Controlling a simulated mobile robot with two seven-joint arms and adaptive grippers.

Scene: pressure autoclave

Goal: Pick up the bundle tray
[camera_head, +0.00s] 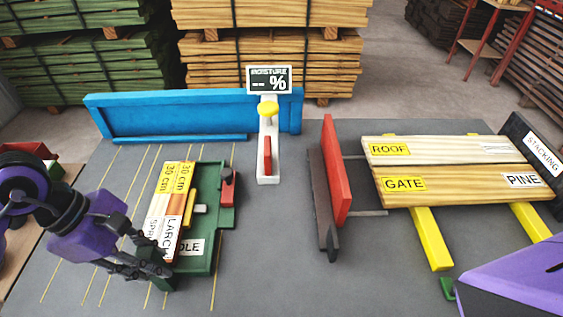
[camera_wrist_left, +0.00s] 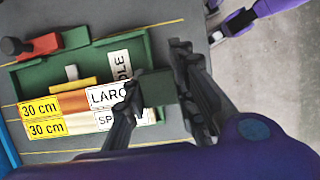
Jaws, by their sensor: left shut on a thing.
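The bundle tray (camera_head: 213,225) is green and lies on the grey table at the left. Strips labelled "30 cm", "LARCH" and "SP…" lie along its left side; the tray also shows in the wrist view (camera_wrist_left: 146,48). My left gripper (camera_head: 163,277) is shut on the tray's green front end, which its fingers (camera_wrist_left: 165,88) partly hide. I cannot tell whether the tray touches the table. My right arm's purple link enters the head view at the lower right; a purple and black part (camera_wrist_left: 218,22) at the wrist view's top edge is too cropped to read.
A blue fence (camera_head: 180,114) and a moisture meter (camera_head: 268,150) stand behind the tray. A red and dark upright part (camera_head: 335,175) stands to the right, then labelled boards (camera_head: 450,183) on yellow bars. Bare table lies between tray and upright part.

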